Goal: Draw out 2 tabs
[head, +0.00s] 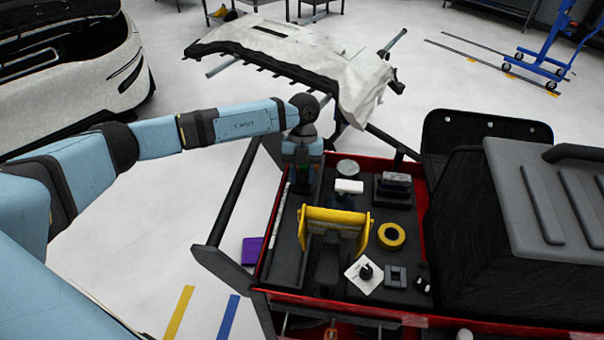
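My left arm reaches in from the left. Its gripper (302,182) points down over the far left part of the tool tray (385,275) in the red cart. The fingers are dark and small against the dark tray, so I cannot tell whether they are open or shut, or whether they touch anything. I cannot make out any tabs for certain. The tray holds a white block-like item (348,186), a dark box-like item (393,186), a yellow tape roll (391,236) and a yellow-handled tool (335,220). My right gripper is not in view.
A white-wrapped car bumper (300,58) lies on a stand beyond the cart. A black case with a grey ribbed lid (560,200) fills the right side. A dark cart handle (225,205) rises left of the tray. A purple item (252,250) lies beside the cart.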

